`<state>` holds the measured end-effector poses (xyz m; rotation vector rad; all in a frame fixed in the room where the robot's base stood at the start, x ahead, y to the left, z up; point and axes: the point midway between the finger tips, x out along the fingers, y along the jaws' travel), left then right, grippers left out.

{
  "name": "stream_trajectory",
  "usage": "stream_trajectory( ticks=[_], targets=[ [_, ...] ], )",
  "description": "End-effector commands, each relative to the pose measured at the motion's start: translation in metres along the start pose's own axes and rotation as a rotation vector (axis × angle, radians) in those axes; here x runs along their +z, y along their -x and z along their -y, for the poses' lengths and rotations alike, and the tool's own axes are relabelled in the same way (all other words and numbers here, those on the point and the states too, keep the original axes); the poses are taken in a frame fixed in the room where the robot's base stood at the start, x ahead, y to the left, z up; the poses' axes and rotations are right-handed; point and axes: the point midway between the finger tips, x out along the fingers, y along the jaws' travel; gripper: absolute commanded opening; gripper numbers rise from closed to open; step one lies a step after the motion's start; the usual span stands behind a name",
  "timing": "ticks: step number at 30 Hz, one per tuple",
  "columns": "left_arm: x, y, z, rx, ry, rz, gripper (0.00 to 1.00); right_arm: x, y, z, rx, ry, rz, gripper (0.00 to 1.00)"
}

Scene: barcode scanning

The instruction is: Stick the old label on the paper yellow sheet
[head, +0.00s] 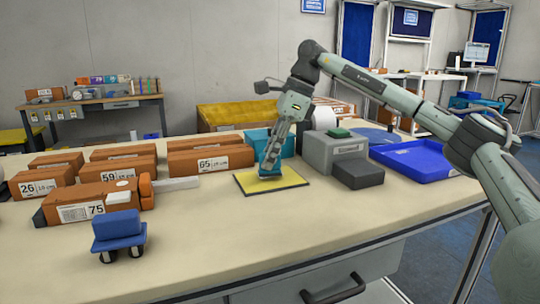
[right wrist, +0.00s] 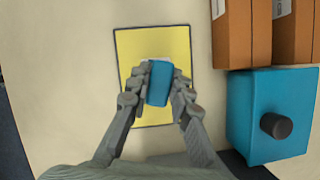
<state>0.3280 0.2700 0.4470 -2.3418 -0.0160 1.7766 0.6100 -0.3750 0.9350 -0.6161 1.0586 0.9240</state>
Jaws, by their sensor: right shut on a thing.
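The yellow sheet (head: 288,178) with a dark border lies flat on the table. It also shows in the right wrist view (right wrist: 133,52). My right gripper (head: 268,176) points down over the sheet's left half. In the right wrist view my right gripper (right wrist: 159,80) is shut on a small blue block (right wrist: 158,88), held over or on the sheet. A thin white edge shows beside the block's far end; I cannot tell whether it is the old label. Whether the block touches the sheet is also unclear. My left gripper is not in view.
Several orange-brown boxes (head: 211,160) with white labels stand left of the sheet. A teal box (right wrist: 262,90) with a dark knob stands close by. A grey device (head: 333,152), a dark block (head: 358,174) and a blue tray (head: 420,163) are to the right. A blue stand (head: 118,230) sits front left.

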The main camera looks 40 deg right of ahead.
Motion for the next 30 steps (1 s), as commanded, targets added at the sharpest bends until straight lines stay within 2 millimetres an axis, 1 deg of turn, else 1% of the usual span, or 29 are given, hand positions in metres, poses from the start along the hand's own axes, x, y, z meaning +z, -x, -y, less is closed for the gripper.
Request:
stream_trajectory(
  ticks=[30],
  targets=[
    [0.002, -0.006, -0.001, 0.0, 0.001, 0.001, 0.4, -0.005, -0.013, 0.0, 0.0, 0.0, -0.001, 0.0]
  ],
)
